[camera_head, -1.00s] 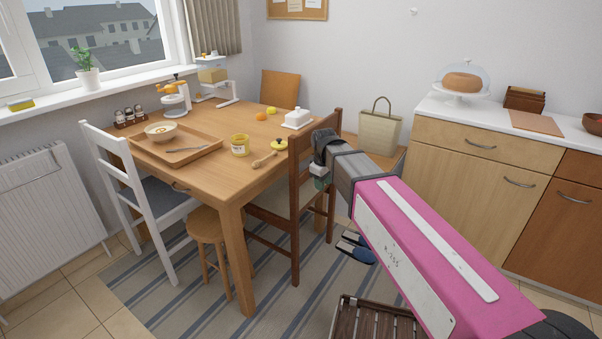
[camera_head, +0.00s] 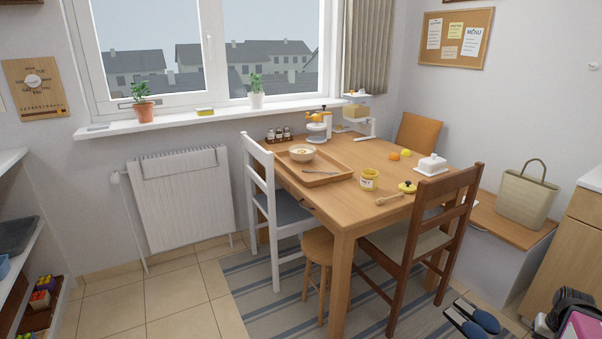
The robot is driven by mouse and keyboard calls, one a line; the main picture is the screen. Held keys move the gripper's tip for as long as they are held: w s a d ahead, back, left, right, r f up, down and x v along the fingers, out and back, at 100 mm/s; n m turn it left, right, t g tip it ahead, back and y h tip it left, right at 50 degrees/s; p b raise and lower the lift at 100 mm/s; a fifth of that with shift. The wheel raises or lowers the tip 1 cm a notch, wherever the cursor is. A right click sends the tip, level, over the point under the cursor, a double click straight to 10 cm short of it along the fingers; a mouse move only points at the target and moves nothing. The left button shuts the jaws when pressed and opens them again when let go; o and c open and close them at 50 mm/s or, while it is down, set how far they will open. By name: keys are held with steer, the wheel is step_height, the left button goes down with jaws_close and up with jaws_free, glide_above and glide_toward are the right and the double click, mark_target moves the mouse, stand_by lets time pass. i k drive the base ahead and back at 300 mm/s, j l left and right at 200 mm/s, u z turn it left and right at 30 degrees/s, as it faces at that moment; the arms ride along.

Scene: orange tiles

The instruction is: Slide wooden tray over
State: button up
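The wooden tray (camera_head: 331,177) lies flat on the wooden table (camera_head: 348,216), towards its left side. A bowl of soup (camera_head: 302,153) stands at the tray's back left, and a utensil (camera_head: 321,171) lies in the tray. Part of my arm shows at the bottom right corner, well apart from the tray and low beside the table. The fingers of my gripper cannot be made out there.
A white chair (camera_head: 264,195), a stool (camera_head: 318,250) and a brown chair (camera_head: 427,225) crowd the table's near sides. A honey jar (camera_head: 369,180), dipper (camera_head: 389,198) and butter dish (camera_head: 432,165) stand right of the tray. Tiled floor (camera_head: 170,290) is open at left.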

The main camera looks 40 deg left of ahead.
mark_target(322, 161)
steer(key=u, duration=0.4)
steer(key=i+j+u, duration=0.1)
steer(key=u, duration=0.75)
steer(key=i+u, duration=0.1)
steer(key=u, duration=0.3)
